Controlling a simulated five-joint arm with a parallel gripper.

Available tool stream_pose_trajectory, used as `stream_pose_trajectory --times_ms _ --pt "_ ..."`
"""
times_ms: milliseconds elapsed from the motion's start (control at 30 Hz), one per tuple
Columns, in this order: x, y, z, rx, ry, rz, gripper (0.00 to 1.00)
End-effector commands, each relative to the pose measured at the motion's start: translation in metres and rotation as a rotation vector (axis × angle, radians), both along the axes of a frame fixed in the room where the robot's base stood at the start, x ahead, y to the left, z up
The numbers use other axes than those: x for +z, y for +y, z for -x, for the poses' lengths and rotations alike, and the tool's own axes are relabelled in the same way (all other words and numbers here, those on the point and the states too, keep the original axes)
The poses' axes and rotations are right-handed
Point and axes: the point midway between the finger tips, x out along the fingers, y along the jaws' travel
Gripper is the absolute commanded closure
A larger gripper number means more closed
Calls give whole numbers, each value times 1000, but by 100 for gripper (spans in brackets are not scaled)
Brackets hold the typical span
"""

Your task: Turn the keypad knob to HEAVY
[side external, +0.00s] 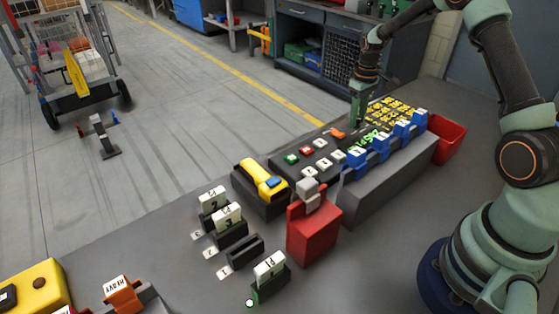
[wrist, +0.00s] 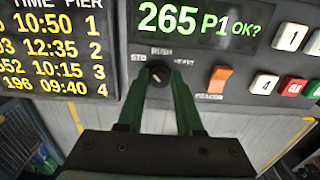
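The keypad knob (wrist: 159,75) is a small dark round dial with a pale pointer mark, below the green-lit display (wrist: 205,22) in the wrist view. The label at its upper left reads STD; other small labels above and to its right are too blurred to read surely. My gripper (wrist: 159,82) has its two green fingers apart, one on each side of the knob, with a small gap seeming to show on both sides. In the side external view my gripper (side external: 358,112) points down at the keypad panel, and the knob is hidden there.
An orange switch (wrist: 219,79) and several keys sit right of the knob. A yellow-lettered board (wrist: 48,45) is at its left. In the side external view, blue blocks (side external: 380,142) line the panel's near side, and a red bin (side external: 446,138) stands at right.

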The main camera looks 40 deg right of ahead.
Motion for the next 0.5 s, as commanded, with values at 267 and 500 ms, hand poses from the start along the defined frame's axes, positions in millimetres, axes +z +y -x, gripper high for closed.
stream_pose_trajectory --times_ms 267,500 --pt "1 0 0 -45 0 0 100" --pt "1 0 -1 -192 -1 0 100"
